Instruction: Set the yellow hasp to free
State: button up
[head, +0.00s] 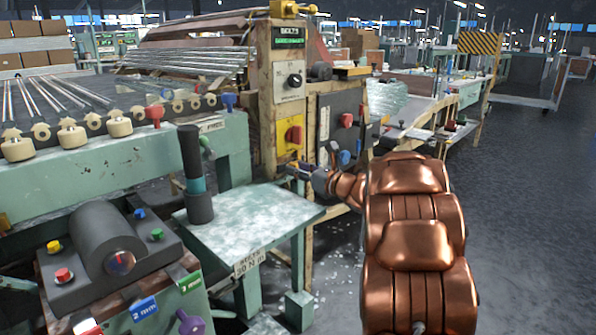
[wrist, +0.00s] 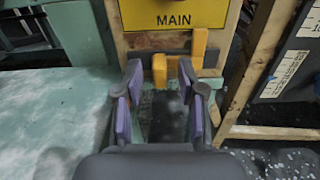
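The yellow hasp (wrist: 199,48) is an orange-yellow bracket on the wooden post below the yellow MAIN plate (wrist: 173,16) in the wrist view. An upright strip is at its right and a short tab at its left end. My gripper (wrist: 159,72) is open, its two purple-padded fingers apart. The tab shows between the fingertips, and the right fingertip overlaps the lower part of the hasp. I cannot tell whether they touch. In the head view my gripper (head: 296,170) is at the post just below the red switch (head: 294,135) on its yellow plate; the hasp is not clearly distinguishable there.
A pale green table (head: 255,222) stands left of my gripper, with a dark upright cylinder (head: 196,175) on it. A dark panel with red and blue knobs (head: 347,120) is to the right of the post. The floor (head: 520,200) at the right is open.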

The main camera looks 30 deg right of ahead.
jog(key=shift+w, duration=0.35)
grip_shut()
dwell(0.6)
